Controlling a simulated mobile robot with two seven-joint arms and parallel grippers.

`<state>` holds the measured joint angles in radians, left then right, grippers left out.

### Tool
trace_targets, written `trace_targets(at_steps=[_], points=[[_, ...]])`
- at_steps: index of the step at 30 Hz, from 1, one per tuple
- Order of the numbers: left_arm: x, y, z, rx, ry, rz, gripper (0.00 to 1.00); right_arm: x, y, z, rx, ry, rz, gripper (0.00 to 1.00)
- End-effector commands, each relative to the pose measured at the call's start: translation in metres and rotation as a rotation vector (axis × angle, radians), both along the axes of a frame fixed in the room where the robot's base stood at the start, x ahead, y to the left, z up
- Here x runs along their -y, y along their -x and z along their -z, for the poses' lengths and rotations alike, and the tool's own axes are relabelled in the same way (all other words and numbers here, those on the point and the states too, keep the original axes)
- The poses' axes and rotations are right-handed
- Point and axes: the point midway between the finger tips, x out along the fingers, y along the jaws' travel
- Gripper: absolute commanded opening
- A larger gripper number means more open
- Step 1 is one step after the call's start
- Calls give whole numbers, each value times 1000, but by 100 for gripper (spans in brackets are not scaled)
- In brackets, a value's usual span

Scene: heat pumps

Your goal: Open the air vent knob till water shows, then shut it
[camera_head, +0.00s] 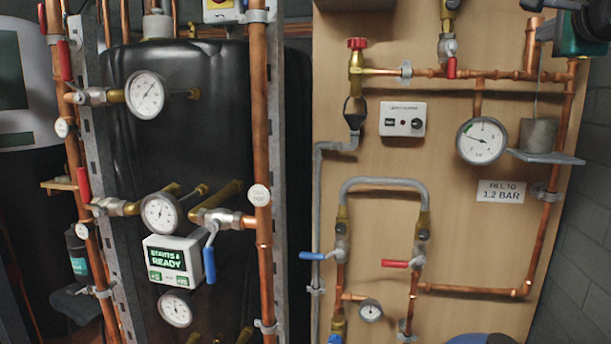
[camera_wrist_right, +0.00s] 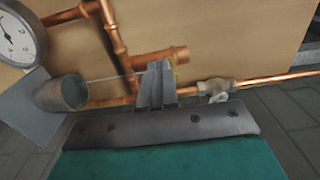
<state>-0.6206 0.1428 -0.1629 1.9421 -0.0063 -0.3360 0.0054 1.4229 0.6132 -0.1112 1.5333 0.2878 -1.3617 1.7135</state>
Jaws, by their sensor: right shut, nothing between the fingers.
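The air vent has a red knob (camera_head: 357,43) on top of a brass body (camera_head: 356,70), at the upper left of the wooden board in the head view. A black funnel (camera_head: 355,108) sits below it, and no water shows there. My right gripper (camera_head: 546,30) is at the upper right corner of the head view, far to the right of the knob and apart from it. In the right wrist view its fingers (camera_wrist_right: 157,85) are shut and empty, in front of copper pipes. The knob is not in the wrist view. My left gripper is not in view.
A grey cup (camera_head: 538,135) stands on a shelf (camera_head: 545,157) below my right gripper; a thin line rises from it. A gauge (camera_head: 481,141) and a sign reading "FILL TO 1.2 BAR" (camera_head: 501,191) are nearby. A red-handled valve (camera_head: 450,66) lies between gripper and knob.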

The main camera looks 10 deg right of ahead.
Motion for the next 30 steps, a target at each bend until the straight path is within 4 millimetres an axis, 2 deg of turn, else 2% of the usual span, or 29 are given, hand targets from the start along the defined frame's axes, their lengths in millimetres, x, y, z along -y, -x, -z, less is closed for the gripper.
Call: trace_targets(at_steps=[3,9,30], points=[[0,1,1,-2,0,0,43,3,-10,1,0,-2,-1,0],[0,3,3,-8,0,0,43,5,-18,0,1,0,0,0],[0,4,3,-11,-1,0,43,9,-18,-1,0,2,3,0]])
